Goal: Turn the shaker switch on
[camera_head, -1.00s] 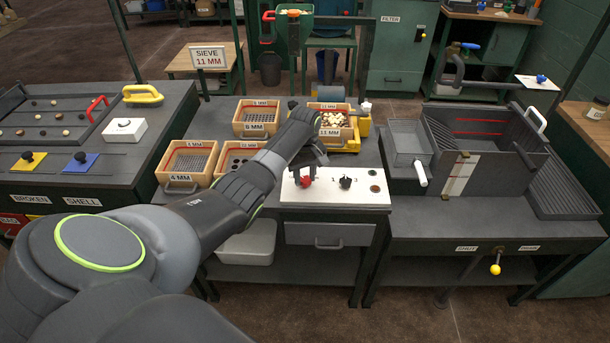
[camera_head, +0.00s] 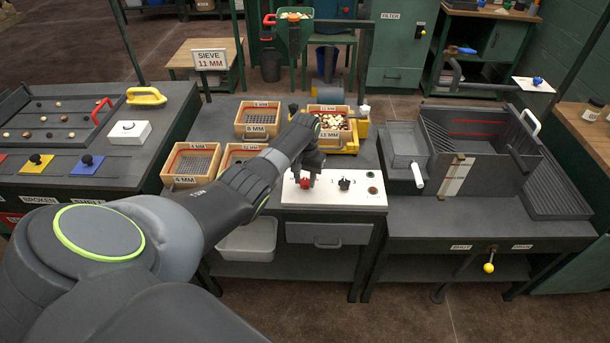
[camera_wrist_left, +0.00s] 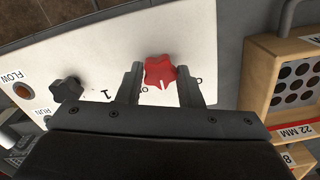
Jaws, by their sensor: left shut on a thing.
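The red switch knob (camera_head: 305,182) sits on the white control panel (camera_head: 328,195) in the head view. My left gripper (camera_head: 307,167) reaches down over it from the left. In the left wrist view the red knob (camera_wrist_left: 160,72) lies between the two fingers of my left gripper (camera_wrist_left: 160,82), which is shut on it. A white mark shows on the knob, pointing toward the gripper. Printing beside the knob is partly hidden by the fingers. The shaker, a yellow base (camera_head: 362,129), carries a wooden sieve of nuts (camera_head: 331,123) behind the panel. My right gripper is not in view.
A black knob (camera_head: 344,184) is on the panel, right of the red one. Wooden sieves, including one marked 8 MM (camera_head: 257,118), stand left of and behind the panel. A grey box station (camera_head: 480,150) is at the right. A sorting tray (camera_head: 60,105) is at the left.

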